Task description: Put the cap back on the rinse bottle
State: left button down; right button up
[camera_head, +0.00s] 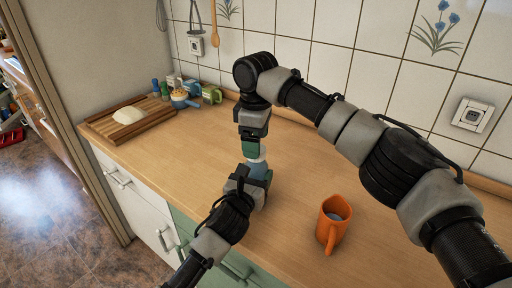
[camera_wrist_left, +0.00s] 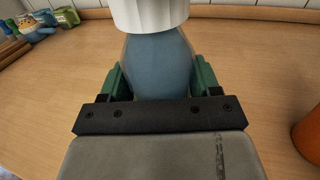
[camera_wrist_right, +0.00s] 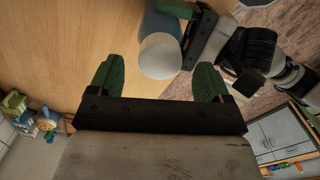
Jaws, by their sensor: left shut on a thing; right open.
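The rinse bottle (camera_head: 259,170) is blue and stands roughly upright near the middle of the counter; its body also shows in the left wrist view (camera_wrist_left: 158,62). My left gripper (camera_wrist_left: 158,80) is shut around the bottle's body. The white cap (camera_wrist_left: 148,12) is at the bottle's top, in line with it; I cannot tell how firmly it sits. In the right wrist view the cap (camera_wrist_right: 160,56) shows from above, just beyond my right gripper's fingertips. My right gripper (camera_wrist_right: 155,80) is open and empty, pointing down over the cap. In the head view its fingers partly hide the cap.
An orange mug (camera_head: 334,224) with liquid stands right of the bottle near the front. A wooden board (camera_head: 112,132) with dough (camera_head: 128,115) lies at the far left, beside a small blue pot (camera_head: 182,100) and other small containers. The tiled wall is behind; the counter between is clear.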

notch_tip(320, 180, up, 9)
dwell(0.3)
jog(key=shift+r, duration=0.1)
pick_arm(q)
jog(key=shift+c, duration=0.8)
grip_release()
jog(key=v, duration=1)
jog(key=shift+s+a+b, duration=0.15)
jog(key=shift+s+b, duration=0.25)
pick_arm(e)
jog(key=shift+f, duration=0.4)
